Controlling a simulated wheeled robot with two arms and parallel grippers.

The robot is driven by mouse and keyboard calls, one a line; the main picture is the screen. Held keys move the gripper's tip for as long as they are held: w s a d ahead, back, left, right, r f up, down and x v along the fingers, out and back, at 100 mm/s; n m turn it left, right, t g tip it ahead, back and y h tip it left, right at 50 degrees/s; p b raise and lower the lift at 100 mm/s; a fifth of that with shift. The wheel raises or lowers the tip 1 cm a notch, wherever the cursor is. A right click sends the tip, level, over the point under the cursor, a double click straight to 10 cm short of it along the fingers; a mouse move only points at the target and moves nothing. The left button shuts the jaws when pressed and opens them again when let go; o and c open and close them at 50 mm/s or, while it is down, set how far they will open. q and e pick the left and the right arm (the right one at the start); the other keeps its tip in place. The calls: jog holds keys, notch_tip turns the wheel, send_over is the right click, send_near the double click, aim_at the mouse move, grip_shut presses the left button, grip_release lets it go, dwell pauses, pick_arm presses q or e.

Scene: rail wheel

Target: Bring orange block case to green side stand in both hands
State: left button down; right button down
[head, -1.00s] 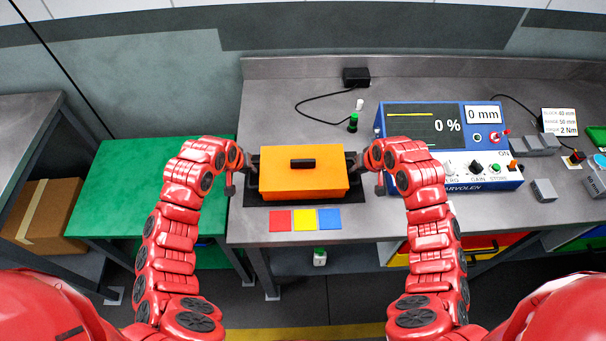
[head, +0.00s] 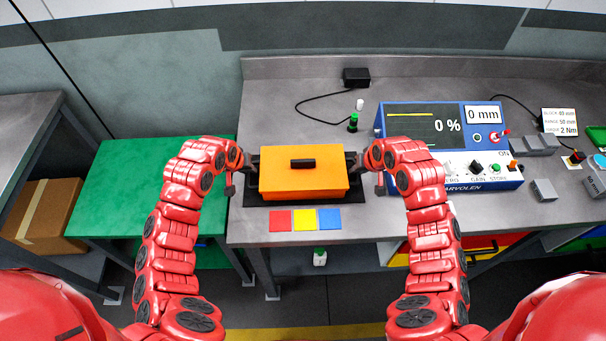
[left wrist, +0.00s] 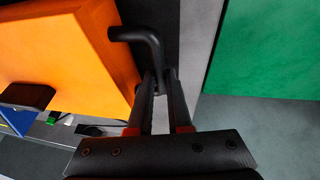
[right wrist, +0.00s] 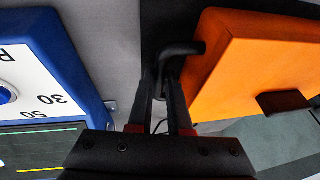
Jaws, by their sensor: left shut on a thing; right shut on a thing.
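The orange block case (head: 290,181) with a black lid handle sits over a dark mat (head: 256,199) on the grey bench. My left gripper (head: 251,163) is shut on the case's black left side handle (left wrist: 150,45). My right gripper (head: 357,162) is shut on the black right side handle (right wrist: 180,50). I cannot tell whether the case touches the mat. The green side stand (head: 130,190) is left of the bench, with its top clear; it also shows in the left wrist view (left wrist: 265,50).
Red, yellow and blue squares (head: 304,220) lie in front of the case. A blue instrument (head: 440,145) stands close on the right. A cardboard box (head: 42,215) is at far left.

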pick_arm(q)
jog(key=shift+r, duration=0.2)
pick_arm(e)
jog(key=shift+w+r, duration=0.1)
jog(key=shift+r, duration=0.1)
